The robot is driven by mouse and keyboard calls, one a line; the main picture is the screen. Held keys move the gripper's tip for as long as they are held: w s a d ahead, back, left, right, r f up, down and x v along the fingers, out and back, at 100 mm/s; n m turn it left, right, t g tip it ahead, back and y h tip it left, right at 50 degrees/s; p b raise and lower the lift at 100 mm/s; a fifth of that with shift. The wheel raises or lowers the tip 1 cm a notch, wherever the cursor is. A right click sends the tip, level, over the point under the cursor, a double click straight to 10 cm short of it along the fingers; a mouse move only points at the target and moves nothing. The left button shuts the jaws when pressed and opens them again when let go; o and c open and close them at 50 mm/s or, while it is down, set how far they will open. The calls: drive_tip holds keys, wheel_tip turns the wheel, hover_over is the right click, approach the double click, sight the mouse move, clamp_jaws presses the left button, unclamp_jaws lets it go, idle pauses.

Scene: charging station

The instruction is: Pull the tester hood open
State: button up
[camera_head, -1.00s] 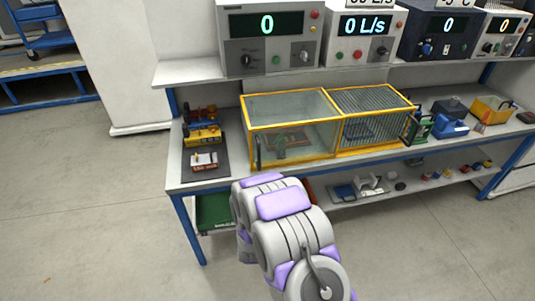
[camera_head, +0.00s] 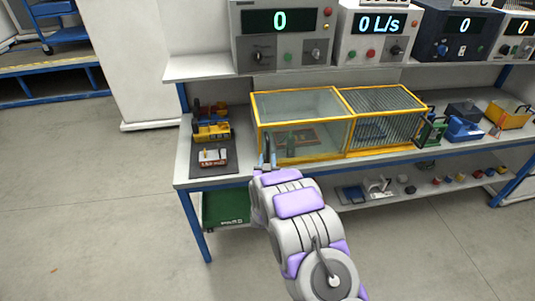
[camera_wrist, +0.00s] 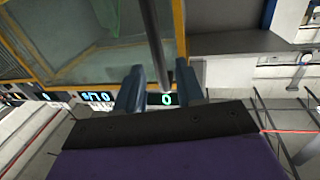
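The tester hood (camera_head: 300,105) is a clear box with a yellow frame on the workbench. Its left section has glass panels and appears closed. A dark upright handle bar (camera_head: 268,142) stands at its front left corner. My gripper (camera_head: 266,162) is at this corner, partly hidden by my wrist in the head view. In the wrist view, the two blue-grey fingers of my gripper (camera_wrist: 160,88) are apart, one on each side of the grey handle bar (camera_wrist: 152,38). A small gap seems to show beside the bar. The yellow frame and glass of the hood (camera_wrist: 95,25) lie behind.
The hood's right section (camera_head: 385,100) has a ribbed top. A dark mat with small devices (camera_head: 212,157) lies left of the hood. Meters (camera_head: 282,35) stand on the shelf above. A green bin (camera_head: 225,206) is under the bench. The floor at left is clear.

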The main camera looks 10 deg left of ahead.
sight(268, 153)
drive_tip(key=shift+w+a+b, duration=0.2)
drive_tip(key=shift+w+b, duration=0.15)
drive_tip(key=shift+w, duration=2.15)
clamp_jaws()
